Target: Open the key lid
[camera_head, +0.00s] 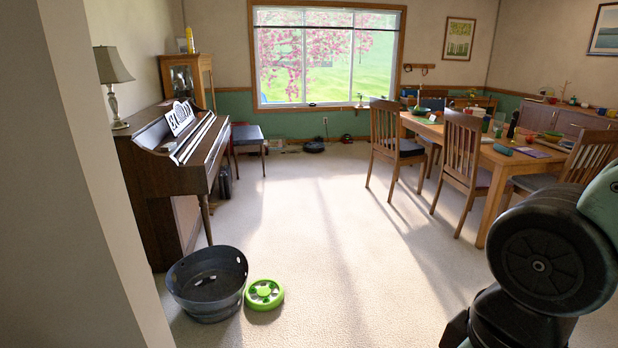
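The dark brown upright piano (150,185) stands against the left wall, seen from its near end and turned partly to the right. A slanted panel along its front, where the key lid (208,145) is, catches the window light. From this distance I cannot tell how far the lid is open. White sheets with dark marks (180,118) rest on the music ledge above. My arm shows at the lower right, well apart from the piano. My gripper is not clearly in view.
A grey metal tub (208,284) and a green round toy (264,294) lie on the carpet before the piano's near end. A stool (248,138) stands beyond it. A dining table (490,155) with chairs fills the right. The middle carpet is clear. A wall edge (75,180) is close at left.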

